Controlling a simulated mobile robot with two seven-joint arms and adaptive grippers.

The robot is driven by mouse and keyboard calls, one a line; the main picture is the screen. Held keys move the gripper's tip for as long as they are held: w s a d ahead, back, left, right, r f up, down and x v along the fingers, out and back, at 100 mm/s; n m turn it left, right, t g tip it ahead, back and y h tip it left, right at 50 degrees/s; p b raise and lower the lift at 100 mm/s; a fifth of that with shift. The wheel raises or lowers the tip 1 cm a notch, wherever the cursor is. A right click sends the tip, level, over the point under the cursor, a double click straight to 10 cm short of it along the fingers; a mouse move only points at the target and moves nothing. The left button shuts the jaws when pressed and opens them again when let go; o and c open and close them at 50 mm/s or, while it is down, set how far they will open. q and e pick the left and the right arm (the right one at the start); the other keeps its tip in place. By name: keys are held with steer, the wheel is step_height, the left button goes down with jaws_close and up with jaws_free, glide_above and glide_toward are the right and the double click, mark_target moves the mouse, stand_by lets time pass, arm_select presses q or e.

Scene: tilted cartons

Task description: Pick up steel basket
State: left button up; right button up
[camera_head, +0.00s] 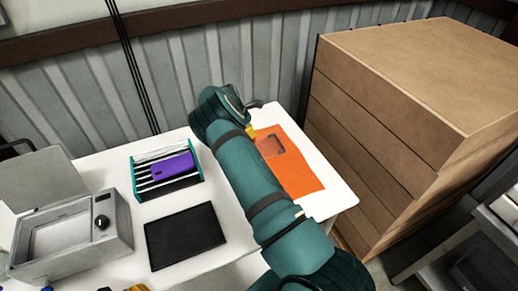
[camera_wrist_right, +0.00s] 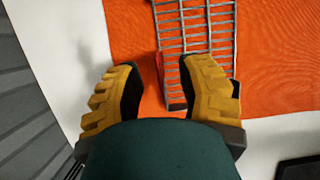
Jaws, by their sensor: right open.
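The steel basket (camera_head: 270,146), a wire grid, lies on an orange mat (camera_head: 298,178) at the right end of the white table. In the wrist view the basket (camera_wrist_right: 196,28) runs from the top edge down between my right gripper's yellow fingers. My right gripper (camera_wrist_right: 165,85) is open, with the basket's near end closer to the right finger; I cannot tell whether they touch. In the head view my right arm mostly hides this gripper (camera_head: 250,130). Small yellow parts at the bottom edge may be my left gripper (camera_head: 137,288); its jaws cannot be made out.
A grey open-lidded box (camera_head: 70,240) is at left.

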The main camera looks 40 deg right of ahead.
mark_target(272, 135)
steer(key=x, duration=0.5)
steer(key=shift+d+r, duration=0.15)
steer(key=shift+d, duration=0.25)
jaws_close()
